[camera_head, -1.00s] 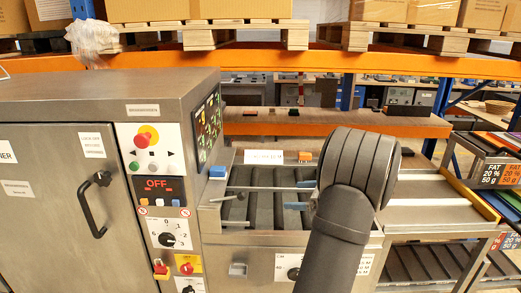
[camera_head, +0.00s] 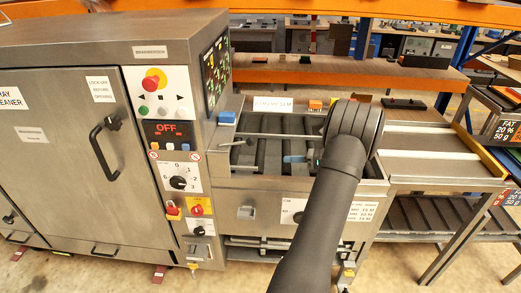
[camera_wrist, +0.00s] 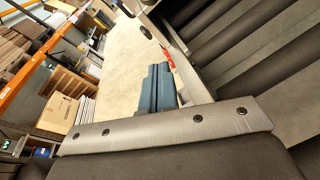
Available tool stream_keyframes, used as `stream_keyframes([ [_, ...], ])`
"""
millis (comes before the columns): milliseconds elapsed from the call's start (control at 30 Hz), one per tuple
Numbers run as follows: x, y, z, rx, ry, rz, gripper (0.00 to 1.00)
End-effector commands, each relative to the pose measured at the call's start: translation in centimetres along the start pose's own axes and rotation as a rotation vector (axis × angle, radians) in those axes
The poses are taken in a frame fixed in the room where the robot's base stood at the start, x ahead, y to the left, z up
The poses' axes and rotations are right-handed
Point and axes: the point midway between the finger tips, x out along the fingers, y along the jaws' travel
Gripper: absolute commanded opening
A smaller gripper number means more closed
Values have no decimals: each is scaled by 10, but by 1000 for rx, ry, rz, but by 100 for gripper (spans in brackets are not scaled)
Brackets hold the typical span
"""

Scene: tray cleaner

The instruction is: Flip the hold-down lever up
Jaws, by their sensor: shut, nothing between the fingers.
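The hold-down lever (camera_head: 234,144) appears to be the thin rod with a dark ball knob at the left of the roller infeed, below a long cross rod. It lies low, nearly level. A dark knob (camera_wrist: 145,32) in the wrist view may be its end; I cannot be sure. My gripper (camera_head: 290,159) shows as blue fingers over the rollers, to the right of the knob and apart from it. In the wrist view my gripper (camera_wrist: 155,70) has its blue fingers together and empty. My arm hides the right part of the infeed.
The steel cleaner cabinet (camera_head: 60,120) with its control panel (camera_head: 170,128) stands left of the infeed. A blue block (camera_head: 227,117) and an orange block (camera_head: 315,104) sit on the infeed's edges. A side table (camera_head: 425,172) adjoins at right. Dark rollers (camera_wrist: 235,45) fill the wrist view's right.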

Motion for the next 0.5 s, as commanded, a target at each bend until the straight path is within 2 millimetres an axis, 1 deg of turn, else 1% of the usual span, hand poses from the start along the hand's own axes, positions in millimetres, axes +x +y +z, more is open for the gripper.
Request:
stream_keyframes([
  [333,2,0,0,0,0,1,0],
  [433,10,0,0,0,1,3,0],
  [500,20,0,0,1,2,3,0],
])
